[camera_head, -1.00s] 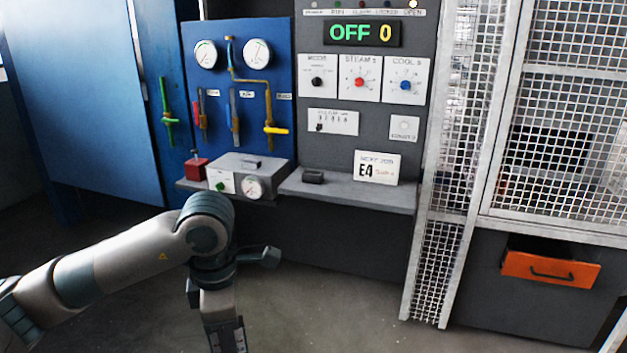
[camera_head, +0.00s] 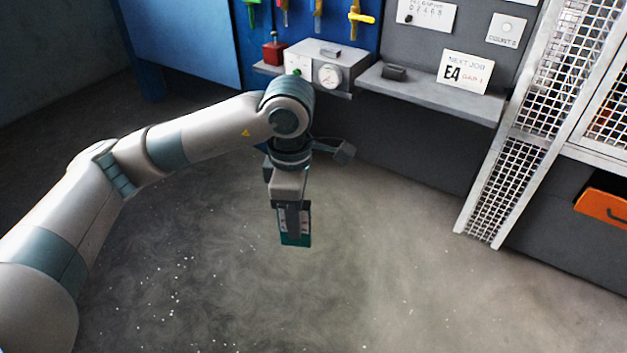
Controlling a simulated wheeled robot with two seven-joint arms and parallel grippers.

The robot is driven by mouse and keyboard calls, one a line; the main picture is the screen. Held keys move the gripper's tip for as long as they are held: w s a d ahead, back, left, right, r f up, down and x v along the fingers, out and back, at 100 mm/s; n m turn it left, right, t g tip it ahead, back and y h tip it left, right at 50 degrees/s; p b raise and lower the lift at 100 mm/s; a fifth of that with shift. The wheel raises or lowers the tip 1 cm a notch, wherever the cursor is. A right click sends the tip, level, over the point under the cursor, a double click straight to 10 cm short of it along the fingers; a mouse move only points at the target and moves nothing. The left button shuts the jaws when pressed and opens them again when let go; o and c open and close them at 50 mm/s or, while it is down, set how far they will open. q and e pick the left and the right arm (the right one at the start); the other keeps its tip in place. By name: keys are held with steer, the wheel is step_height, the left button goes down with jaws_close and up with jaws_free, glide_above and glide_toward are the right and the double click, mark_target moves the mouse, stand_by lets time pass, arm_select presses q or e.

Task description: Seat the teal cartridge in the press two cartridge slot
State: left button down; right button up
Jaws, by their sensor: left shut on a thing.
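My left gripper (camera_head: 291,222) hangs pointing down over the open floor in the head view. It is shut on the teal cartridge (camera_head: 297,240), a small flat teal piece whose lower end shows below and between the fingers. The gripper's fingers hide much of the cartridge. It is held in the air, in front of the grey panel and its shelf. The press two cartridge slot cannot be made out in this view. My right gripper is not in view.
A grey shelf (camera_head: 432,92) carries a small dark block (camera_head: 394,72) and a "NEXT JOB E4" card (camera_head: 464,72). A grey box with a gauge (camera_head: 327,66) and a red item (camera_head: 273,52) stand left of it. A mesh guard (camera_head: 520,150) and orange drawer (camera_head: 603,204) are at right. The floor is clear.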

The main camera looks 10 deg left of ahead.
arm_select(q)
steer(key=s+a+f+m, duration=0.2)
steer(key=s+f+m, duration=0.2)
steer(key=f+m, duration=0.5)
steer(key=s+a+f+m, duration=0.3)
steer(key=s+f+m, duration=0.1)
steer(key=f+m, duration=0.5)
steer(key=shift+s+a+f+m, duration=0.15)
steer(key=shift+a+f+m, duration=0.2)
steer(key=shift+m, duration=0.35)
steer(key=shift+d, duration=0.1)
